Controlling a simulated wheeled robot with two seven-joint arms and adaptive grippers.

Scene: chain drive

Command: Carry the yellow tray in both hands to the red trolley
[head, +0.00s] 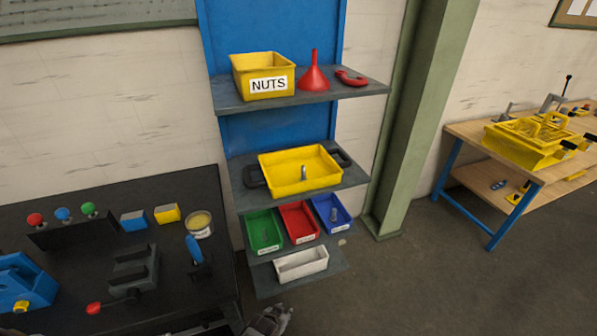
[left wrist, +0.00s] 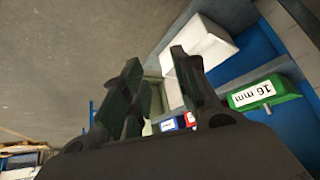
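The yellow tray (head: 275,178) sits on the middle shelf of a blue rack in the head view. It has a dark handle at its left end and another at its right end, and a small grey metal piece stands in it. My left gripper (head: 268,321) shows at the bottom edge of the head view, below and apart from the tray. In the left wrist view its dark fingers (left wrist: 158,85) are spread with nothing held between them. My right gripper is in neither view. No red trolley is in view.
Above the tray, a shelf holds a yellow NUTS bin (head: 263,77), a red funnel (head: 314,77) and a red clamp (head: 351,78). Below are green, red and blue bins and a white bin (head: 301,264). A dark bench (head: 70,205) stands left, a wooden workbench (head: 480,136) right. Floor between is clear.

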